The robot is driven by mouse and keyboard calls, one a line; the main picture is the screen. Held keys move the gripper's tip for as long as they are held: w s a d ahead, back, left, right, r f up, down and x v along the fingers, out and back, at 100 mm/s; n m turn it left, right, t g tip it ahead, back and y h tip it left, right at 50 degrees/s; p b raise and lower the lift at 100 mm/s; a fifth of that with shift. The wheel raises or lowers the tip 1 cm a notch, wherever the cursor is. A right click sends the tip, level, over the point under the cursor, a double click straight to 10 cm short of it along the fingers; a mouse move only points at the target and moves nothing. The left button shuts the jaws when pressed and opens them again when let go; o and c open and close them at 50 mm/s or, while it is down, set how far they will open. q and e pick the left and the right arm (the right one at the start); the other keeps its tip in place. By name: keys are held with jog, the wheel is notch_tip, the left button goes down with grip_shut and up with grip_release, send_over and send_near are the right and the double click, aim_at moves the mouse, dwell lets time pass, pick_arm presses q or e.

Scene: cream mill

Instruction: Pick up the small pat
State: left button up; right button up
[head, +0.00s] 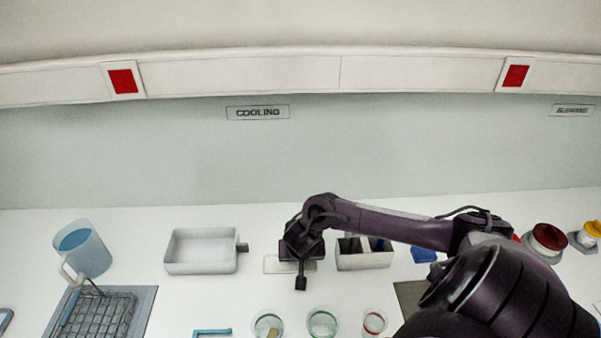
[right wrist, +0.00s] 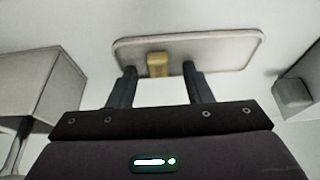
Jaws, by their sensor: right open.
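The small pat (right wrist: 158,65) is a pale yellow block in the right wrist view. It lies on a flat white tray (right wrist: 222,50) with a thin raised rim. My right gripper (right wrist: 158,74) is open, with one finger on each side of the pat and gaps between. I cannot tell whether the fingertips touch the tray. In the head view my right gripper (head: 300,282) is above the same tray (head: 272,265), and the arm hides the pat. My left gripper is not in view.
A white open box (head: 203,268) with a dark handle stands left of the tray. A divided white holder (head: 365,262) stands close on the right. Glass dishes (head: 268,326) are in front. A blue jug (head: 80,248) and a wire basket (head: 100,316) are at the far left.

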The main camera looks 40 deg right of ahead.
jog(key=shift+s+r, duration=0.1)
jog(key=shift+s, duration=0.05)
jog(key=shift+c, duration=1)
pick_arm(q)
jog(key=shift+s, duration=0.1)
pick_arm(e)
grip_shut()
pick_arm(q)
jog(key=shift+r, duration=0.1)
pick_arm(e)
jog(key=shift+r, duration=0.1)
pick_arm(q)
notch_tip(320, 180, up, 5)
jog(key=p, duration=0.5)
pick_arm(e)
notch_tip(320, 180, up, 20)
